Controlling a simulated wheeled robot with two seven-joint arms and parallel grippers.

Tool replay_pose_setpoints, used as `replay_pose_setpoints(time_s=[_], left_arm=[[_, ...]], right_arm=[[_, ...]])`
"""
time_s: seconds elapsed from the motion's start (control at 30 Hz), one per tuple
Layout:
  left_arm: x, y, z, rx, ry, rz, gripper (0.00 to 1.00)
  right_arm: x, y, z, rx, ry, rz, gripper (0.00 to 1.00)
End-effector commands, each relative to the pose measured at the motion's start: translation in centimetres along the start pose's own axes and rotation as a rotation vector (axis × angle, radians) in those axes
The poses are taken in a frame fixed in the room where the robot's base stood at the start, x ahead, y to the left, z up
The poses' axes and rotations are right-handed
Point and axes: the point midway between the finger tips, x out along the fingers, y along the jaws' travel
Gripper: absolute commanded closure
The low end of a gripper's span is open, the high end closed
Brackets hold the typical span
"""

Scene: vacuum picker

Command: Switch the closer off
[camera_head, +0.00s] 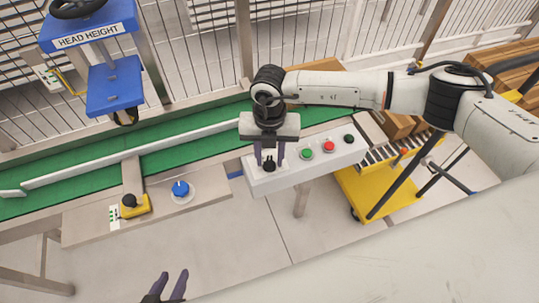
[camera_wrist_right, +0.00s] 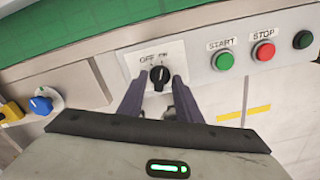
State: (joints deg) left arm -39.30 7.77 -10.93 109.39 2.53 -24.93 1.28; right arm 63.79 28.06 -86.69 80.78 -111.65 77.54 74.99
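A black rotary knob (camera_wrist_right: 159,76) sits on a white plate marked OFF and ON in the right wrist view. It is at the left end of the grey control box and also shows in the head view (camera_head: 269,166). I cannot tell which mark it points to. My right gripper (camera_head: 269,158) points down at it from above. Its two dark purple fingers (camera_wrist_right: 159,82) are apart, one on each side of the knob, and I cannot tell whether they touch it. My left gripper (camera_head: 166,285) is open and empty at the bottom of the head view, away from the box.
On the same box (camera_head: 285,182) are a green START button (camera_head: 306,154), a red STOP button (camera_head: 328,146) and a dark button (camera_head: 349,139). Left are a blue knob (camera_head: 181,189) and a yellow switch box (camera_head: 134,205). A green conveyor (camera_head: 80,177) runs behind.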

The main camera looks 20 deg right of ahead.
Motion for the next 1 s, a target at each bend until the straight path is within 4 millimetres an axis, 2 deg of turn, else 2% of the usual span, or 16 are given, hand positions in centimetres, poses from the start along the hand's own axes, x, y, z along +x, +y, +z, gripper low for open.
replay_pose_setpoints(time_s=[0.13,0.3,0.33,0.67,1.0], left_arm=[[0.0,0.0,0.0,0.0,-0.001,0.0,0.69],[0.0,0.0,0.1,0.0,-0.002,-0.001,0.69],[0.0,0.0,0.1,0.0,-0.002,-0.001,0.69],[0.2,-0.1,0.3,0.0,-0.003,-0.001,0.69],[1.1,0.0,1.1,0.004,-0.004,0.001,0.69]], right_arm=[[0.0,0.0,0.0,0.0,0.0,0.0,0.69],[0.0,0.0,0.0,0.0,0.001,0.0,0.97],[0.0,0.0,0.0,0.0,0.001,0.0,1.0],[0.0,0.0,0.0,-0.031,0.001,-0.001,1.0],[0.2,0.0,0.0,-0.241,0.0,0.0,1.0]])
